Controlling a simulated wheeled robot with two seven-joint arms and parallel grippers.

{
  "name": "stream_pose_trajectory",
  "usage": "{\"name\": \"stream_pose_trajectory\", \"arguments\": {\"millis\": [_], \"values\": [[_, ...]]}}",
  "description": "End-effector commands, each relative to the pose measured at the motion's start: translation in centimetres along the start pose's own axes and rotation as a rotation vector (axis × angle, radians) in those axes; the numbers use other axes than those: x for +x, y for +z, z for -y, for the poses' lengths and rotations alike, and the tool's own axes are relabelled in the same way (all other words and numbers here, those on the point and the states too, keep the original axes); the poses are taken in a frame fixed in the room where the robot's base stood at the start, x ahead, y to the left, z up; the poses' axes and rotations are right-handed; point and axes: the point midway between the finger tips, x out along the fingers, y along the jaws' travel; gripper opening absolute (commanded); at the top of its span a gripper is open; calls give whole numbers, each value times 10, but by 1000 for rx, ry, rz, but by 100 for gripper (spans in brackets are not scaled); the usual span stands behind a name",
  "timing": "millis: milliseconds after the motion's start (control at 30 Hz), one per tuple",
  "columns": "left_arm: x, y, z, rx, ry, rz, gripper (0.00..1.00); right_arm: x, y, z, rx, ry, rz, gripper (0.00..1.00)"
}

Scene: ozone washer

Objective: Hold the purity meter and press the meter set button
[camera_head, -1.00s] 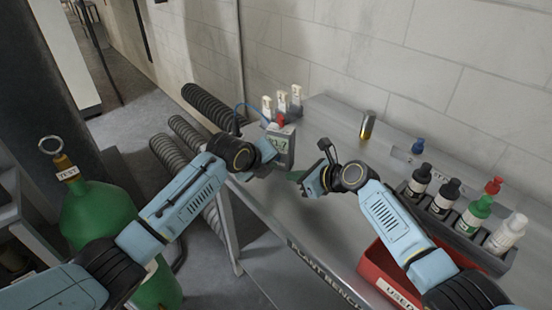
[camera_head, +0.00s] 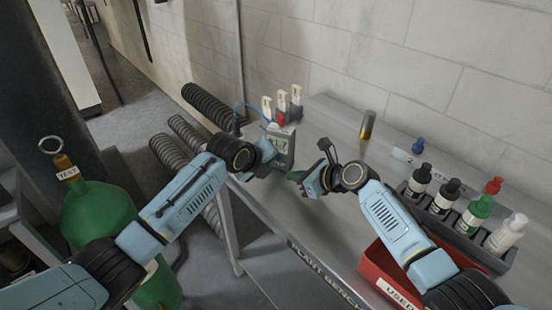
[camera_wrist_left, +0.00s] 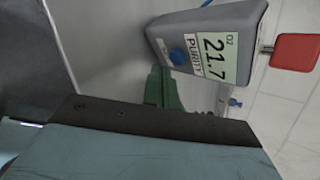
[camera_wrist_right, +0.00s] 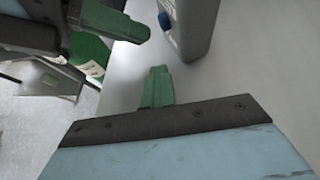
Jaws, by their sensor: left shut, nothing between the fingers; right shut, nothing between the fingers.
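The purity meter (camera_head: 283,143) is a grey box standing upright on the bench. My right gripper (camera_wrist_right: 157,88) is shut and empty, a little apart from the meter. Contact with the button cannot be seen.
A brass cylinder (camera_head: 367,125) stands near the wall. A bottle rack (camera_head: 478,246) and a red bin (camera_head: 378,268) are at the right. A green cylinder (camera_head: 98,215) stands at the left.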

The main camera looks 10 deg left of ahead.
Motion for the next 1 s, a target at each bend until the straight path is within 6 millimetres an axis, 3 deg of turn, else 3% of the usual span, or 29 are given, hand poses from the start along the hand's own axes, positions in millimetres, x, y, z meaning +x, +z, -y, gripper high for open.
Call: {"name": "stream_pose_trajectory", "arguments": {"millis": [1000], "values": [[6,4,5,0,-1,0,0,0,0,0,0,0,0,0]]}}
